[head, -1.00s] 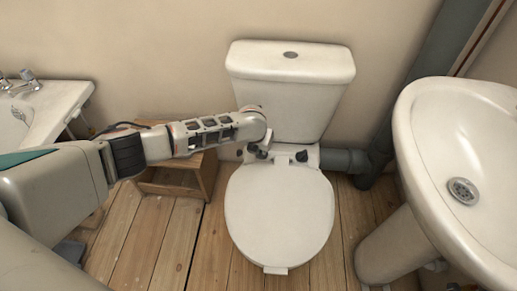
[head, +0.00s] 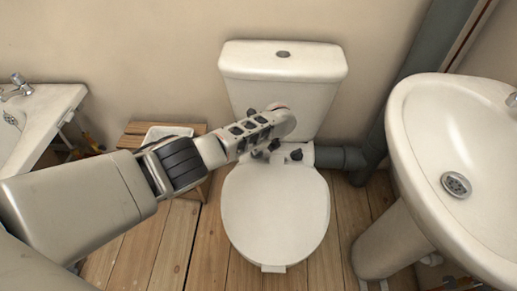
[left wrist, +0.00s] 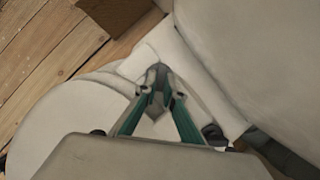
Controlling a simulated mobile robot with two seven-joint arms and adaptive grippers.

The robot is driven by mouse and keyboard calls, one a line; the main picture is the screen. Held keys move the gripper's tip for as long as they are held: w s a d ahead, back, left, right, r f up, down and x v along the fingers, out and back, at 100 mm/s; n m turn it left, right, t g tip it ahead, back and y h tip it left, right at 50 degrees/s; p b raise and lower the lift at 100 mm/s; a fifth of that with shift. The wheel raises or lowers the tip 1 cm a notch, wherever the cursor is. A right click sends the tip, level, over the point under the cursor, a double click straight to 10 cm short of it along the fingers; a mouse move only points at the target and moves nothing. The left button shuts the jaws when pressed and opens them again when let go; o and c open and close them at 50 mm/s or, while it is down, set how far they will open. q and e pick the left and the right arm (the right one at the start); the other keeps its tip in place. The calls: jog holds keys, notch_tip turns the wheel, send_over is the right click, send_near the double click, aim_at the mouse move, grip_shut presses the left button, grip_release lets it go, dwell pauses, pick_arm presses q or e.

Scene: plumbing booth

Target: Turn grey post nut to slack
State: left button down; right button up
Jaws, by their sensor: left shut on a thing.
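The white toilet (head: 275,210) stands against the wall with its lid down. Two dark fittings are on the ledge between lid and cistern, and the right one (head: 296,154) is in plain view. My left gripper (head: 262,152) reaches down to the left fitting, partly hidden by my wrist in the head view. In the left wrist view the fingertips of my left gripper (left wrist: 158,72) are closed together on a small grey piece, the grey post nut, which is mostly hidden. The other dark fitting (left wrist: 213,133) lies to the right there. My right gripper is not in view.
The cistern (head: 283,85) rises close behind my left wrist. A wooden stool (head: 133,137) with a white tray (head: 167,133) stands left of the toilet. A basin (head: 460,150) is at the right, and a grey pipe (head: 340,157) runs behind the toilet.

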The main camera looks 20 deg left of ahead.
pick_arm(q)
jog(key=shift+n+g+b, duration=0.3)
jog(key=shift+n, duration=0.5)
jog(key=shift+w, duration=0.1)
dwell(0.4)
dwell(0.5)
jog(key=c, duration=2)
grip_release()
jog(key=shift+d+r, duration=0.1)
jog(key=shift+v, duration=0.75)
jog(key=v, duration=1)
jog(key=shift+d+r, duration=0.1)
jog(key=shift+d, duration=0.1)
